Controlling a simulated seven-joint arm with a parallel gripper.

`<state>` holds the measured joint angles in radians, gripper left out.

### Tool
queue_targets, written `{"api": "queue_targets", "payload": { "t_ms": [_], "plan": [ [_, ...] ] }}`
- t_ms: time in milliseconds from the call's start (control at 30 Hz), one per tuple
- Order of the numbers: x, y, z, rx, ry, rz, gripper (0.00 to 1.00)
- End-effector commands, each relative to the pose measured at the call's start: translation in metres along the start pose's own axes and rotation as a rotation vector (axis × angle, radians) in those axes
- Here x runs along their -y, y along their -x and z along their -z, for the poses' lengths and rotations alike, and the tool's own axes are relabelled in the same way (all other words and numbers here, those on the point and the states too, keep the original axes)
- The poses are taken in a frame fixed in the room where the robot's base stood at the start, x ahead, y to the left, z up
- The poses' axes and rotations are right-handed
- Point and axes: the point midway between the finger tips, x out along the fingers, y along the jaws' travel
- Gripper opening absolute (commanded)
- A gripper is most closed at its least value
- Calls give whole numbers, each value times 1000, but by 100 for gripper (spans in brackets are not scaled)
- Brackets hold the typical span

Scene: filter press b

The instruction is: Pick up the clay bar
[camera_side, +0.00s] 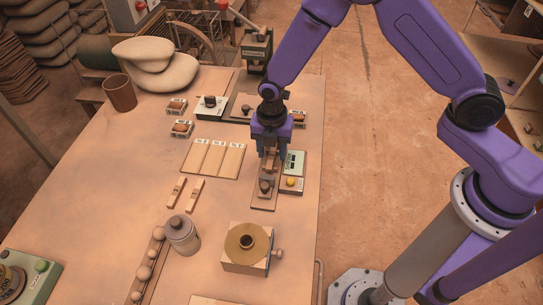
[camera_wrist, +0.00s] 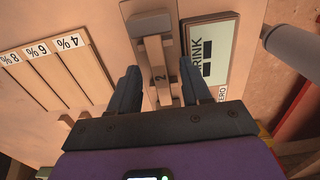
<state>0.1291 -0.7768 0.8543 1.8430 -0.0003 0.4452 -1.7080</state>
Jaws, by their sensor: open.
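A narrow tan bar marked 2 (camera_wrist: 157,72), which looks like the clay bar, lies lengthwise on a brown board with a grey block at its far end in the wrist view. My gripper (camera_wrist: 160,75) is open, one finger on each side of this bar, with gaps visible. In the side view my gripper (camera_side: 270,152) points down over the same board (camera_side: 263,204), and its fingers and the bar partly hide each other. I cannot tell how far the fingertips are above the board.
A round-topped device (camera_side: 246,245) and a grey jar (camera_side: 182,234) stand nearer the camera.

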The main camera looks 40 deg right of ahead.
Motion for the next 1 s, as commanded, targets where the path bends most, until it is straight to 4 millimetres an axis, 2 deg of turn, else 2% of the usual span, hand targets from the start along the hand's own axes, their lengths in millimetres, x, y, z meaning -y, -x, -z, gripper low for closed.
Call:
{"api": "queue_targets", "payload": {
  "t_ms": [233,367,400,767,1000],
  "plan": [
    [0,-1,0,0,0,-2,48],
    [0,-1,0,0,0,-1,6],
    [0,-1,0,0,0,-1,0],
    [-1,0,0,0,0,-2,0],
    [-1,17,0,1,0,-4,0]
  ]
}}
